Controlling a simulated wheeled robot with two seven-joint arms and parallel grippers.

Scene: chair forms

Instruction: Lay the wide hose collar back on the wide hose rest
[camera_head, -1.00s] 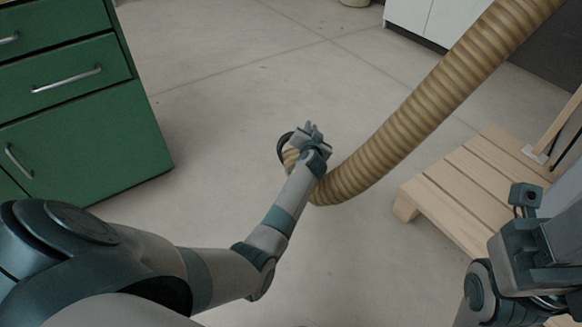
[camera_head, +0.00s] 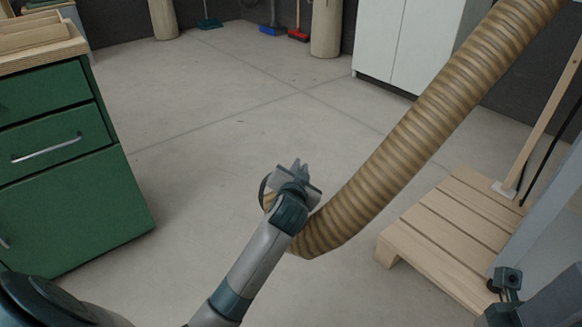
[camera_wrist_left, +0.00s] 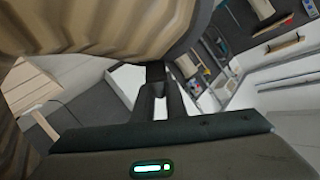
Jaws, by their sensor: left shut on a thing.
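The wide hose (camera_head: 415,135) is tan and ribbed. It hangs from the upper right down to my left gripper (camera_head: 292,180) in the head view. The wide hose collar (camera_head: 263,191) shows as a dark ring edge at the hose's lower end, mostly hidden behind the gripper. My left gripper is shut on the collar, holding it above the floor. In the left wrist view the hose (camera_wrist_left: 90,28) fills the upper left, above the fingers (camera_wrist_left: 160,98). I cannot make out the wide hose rest. Only part of my right arm shows at the lower right; its fingertips are out of view.
A green drawer cabinet (camera_head: 70,175) stands at the left. A slatted wooden platform (camera_head: 455,225) lies at the right, with an upright wooden post (camera_head: 548,120) beside it. A white cabinet (camera_head: 405,45) stands at the back. The floor (camera_head: 215,150) between is clear.

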